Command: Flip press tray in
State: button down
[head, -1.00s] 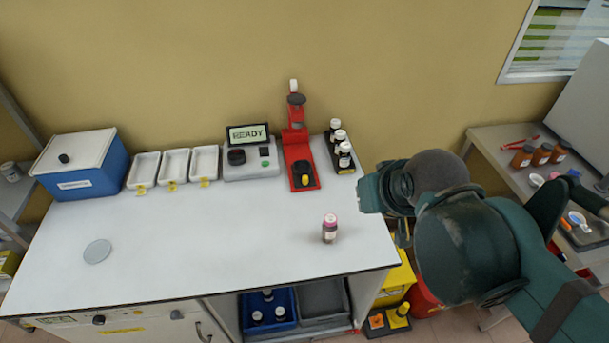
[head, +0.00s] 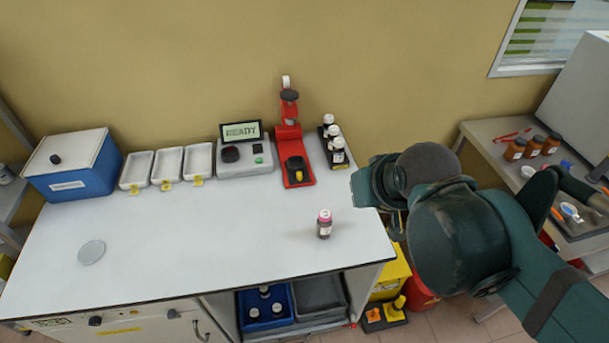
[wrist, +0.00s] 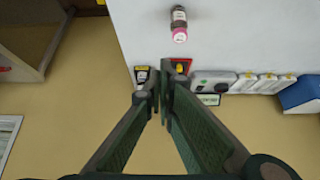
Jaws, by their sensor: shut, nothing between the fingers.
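The red press (head: 288,135) stands at the back of the white bench, its column and lever upright. A black piece with an orange part lies on its red base plate (head: 306,179); I cannot tell for sure whether this is the press tray or which way it is flipped. In the wrist view, a red part of the press (wrist: 184,62) shows just beyond the fingertips, mostly hidden by them. My gripper (wrist: 161,88) is shut and empty. In the head view my arm reaches in from the right, beside the bench's right edge, with the fingers mostly hidden.
A pink-capped vial (head: 324,224) stands on the bench near its right side. A rack of white-capped bottles (head: 337,157) is right of the press. A device with a READY screen (head: 241,131), white trays (head: 167,168) and a blue box (head: 75,182) are left. The bench's middle is clear.

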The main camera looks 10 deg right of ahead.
jog(key=w+f+m+t+y+b, duration=0.1)
jog(key=w+f+m+y+b, duration=0.2)
jog(key=w+f+m, duration=0.9)
jog(key=shift+w+f+m+y+b, duration=0.35)
jog(key=shift+w+f+y, duration=0.25)
jog(key=shift+w+f, duration=1.9)
jog(key=shift+w+r, duration=0.2)
jog(key=shift+w+f, duration=0.15)
jog(key=b, duration=0.2)
send_near(305, 178)
jog(key=shift+s+d+f, duration=0.1)
jog(key=shift+s+f, duration=0.25)
jog(key=shift+f, duration=0.35)
jog(key=shift+s+d+f, duration=0.1)
jog(key=shift+s+f, duration=0.3)
jog(key=shift+f, duration=0.25)
jog(key=w, duration=0.1)
jog(key=w+a, duration=0.1)
jog(key=w, duration=0.1)
jog(key=shift+a+f+b, duration=0.3)
jog(key=shift+f+b, duration=0.05)
jog(key=shift+b, duration=0.05)
jog(key=shift+w+a, duration=0.3)
jog(key=shift+w, duration=0.35)
